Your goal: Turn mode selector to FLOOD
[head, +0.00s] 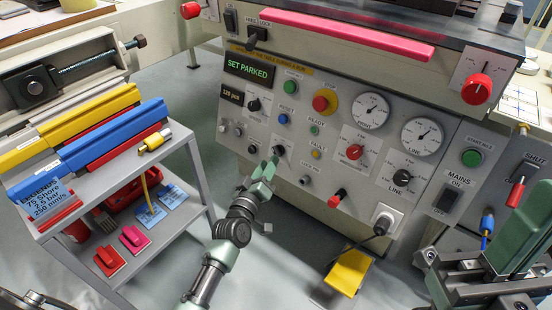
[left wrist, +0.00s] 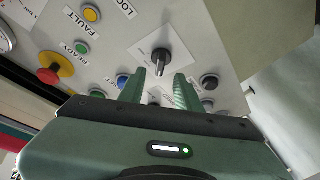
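A black selector knob on a white plate (head: 279,150) sits low on the grey control panel, left of the FAULT lamp. In the left wrist view this knob (left wrist: 162,57) shows just beyond my fingertips, lined up with the gap between them. A second black knob (head: 254,104) with a white plate sits higher up the panel. The lettering around both is too small to read, so I cannot tell which is the mode selector. My left gripper (head: 268,171) is open and empty, pointing at the lower knob; contact cannot be told.
A red stop button on a yellow disc (head: 320,103), a blue RESET button (head: 283,118) and a green READY lamp (head: 313,130) are close by. A red-handled switch (head: 337,198) and a plug (head: 384,220) are to the right. A grey cart (head: 188,155) stands left.

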